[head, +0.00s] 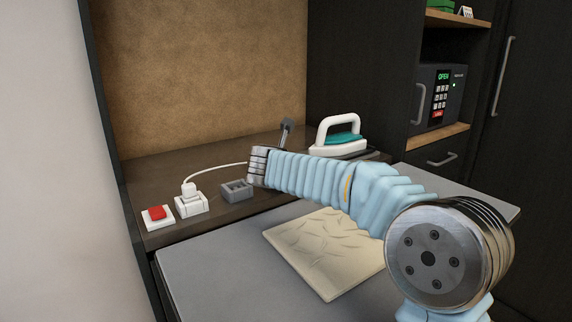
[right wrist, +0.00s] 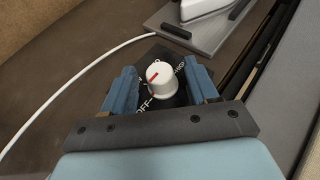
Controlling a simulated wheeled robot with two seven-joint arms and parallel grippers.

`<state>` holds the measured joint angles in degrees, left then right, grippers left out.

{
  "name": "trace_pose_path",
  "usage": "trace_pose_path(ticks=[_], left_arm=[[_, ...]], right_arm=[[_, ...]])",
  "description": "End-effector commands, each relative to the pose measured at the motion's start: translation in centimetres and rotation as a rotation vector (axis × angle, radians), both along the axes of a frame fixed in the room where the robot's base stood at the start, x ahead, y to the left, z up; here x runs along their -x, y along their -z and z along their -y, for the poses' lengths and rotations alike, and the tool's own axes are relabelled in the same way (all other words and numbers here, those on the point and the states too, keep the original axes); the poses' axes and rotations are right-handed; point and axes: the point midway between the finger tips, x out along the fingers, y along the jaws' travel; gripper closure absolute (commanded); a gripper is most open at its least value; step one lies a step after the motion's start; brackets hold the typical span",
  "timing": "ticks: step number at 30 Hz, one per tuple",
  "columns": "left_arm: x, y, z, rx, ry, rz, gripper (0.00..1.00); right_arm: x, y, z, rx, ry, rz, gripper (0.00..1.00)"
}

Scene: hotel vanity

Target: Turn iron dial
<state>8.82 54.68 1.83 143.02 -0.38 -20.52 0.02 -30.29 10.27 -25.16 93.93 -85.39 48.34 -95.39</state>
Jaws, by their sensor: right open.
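The iron dial (right wrist: 160,78) is a white round knob with a red mark on its left part, in the right wrist view. It sits on a dark plate (right wrist: 172,98) lettered OFF at lower left and HIGH at upper right. My right gripper (right wrist: 160,86) is open, with one blue finger on each side of the knob; I cannot tell whether either touches it. In the head view my right arm hides the dial. The white and teal iron (head: 340,138) stands behind the arm, and its base shows in the right wrist view (right wrist: 205,8). My left gripper is not in view.
A red switch (head: 157,213), a white socket with a plug (head: 191,205) and a grey box (head: 237,191) line the counter's left edge. A white cord (right wrist: 75,85) runs left of the dial. A creased beige cloth (head: 325,255) lies in front. A safe (head: 440,95) stands at right.

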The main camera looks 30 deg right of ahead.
Motion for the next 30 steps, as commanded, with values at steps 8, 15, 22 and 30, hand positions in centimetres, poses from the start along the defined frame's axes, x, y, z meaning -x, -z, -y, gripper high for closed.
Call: trace_pose_path(ticks=[8, 15, 22, 30], left_arm=[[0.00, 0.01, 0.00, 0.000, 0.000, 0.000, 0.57], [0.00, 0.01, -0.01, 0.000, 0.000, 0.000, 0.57], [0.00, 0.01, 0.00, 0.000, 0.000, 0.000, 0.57], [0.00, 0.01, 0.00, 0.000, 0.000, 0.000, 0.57]], right_arm=[[0.01, 0.01, -0.01, 0.000, 0.000, 0.000, 0.54], [0.03, 0.01, -0.02, 0.000, 0.000, 0.000, 0.91], [-0.18, 0.02, -0.14, 0.003, 0.076, -0.002, 0.97], [-0.12, 0.00, -0.19, 0.001, 0.132, -0.001, 0.97]])
